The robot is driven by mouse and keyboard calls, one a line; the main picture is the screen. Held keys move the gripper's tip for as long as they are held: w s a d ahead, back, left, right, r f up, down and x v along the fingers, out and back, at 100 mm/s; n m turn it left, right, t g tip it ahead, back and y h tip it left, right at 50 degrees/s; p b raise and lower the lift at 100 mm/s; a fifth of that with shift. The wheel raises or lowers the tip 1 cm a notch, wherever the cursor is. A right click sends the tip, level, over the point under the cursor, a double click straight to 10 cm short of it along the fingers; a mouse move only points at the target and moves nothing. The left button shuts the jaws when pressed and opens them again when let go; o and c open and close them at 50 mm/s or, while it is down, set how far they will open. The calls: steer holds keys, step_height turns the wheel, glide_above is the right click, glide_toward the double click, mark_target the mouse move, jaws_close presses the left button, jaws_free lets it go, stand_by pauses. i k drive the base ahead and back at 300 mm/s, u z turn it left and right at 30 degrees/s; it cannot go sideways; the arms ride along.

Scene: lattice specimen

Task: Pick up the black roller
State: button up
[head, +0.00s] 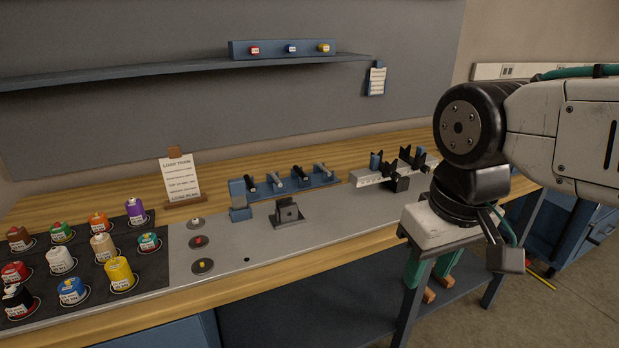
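A blue rack (240,205) stands near the middle of the bench and holds several small rollers in a row. The leftmost roller (250,183) looks black. The others are dark with grey parts, and they are too small to tell apart with certainty. My gripper (439,289) points down at the right, in front of the bench edge and well to the right of the rack. Its green fingers with brown tips are apart, with nothing visible between them.
A paper sign (180,178) stands behind. The metal strip (300,237) is partly clear.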

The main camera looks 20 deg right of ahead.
mark_target(300, 173)
steer(key=z, duration=1.3)
steer(key=i, duration=0.85)
steer(key=u, duration=1.95)
steer(key=i, duration=0.45)
steer(key=z, duration=0.05)
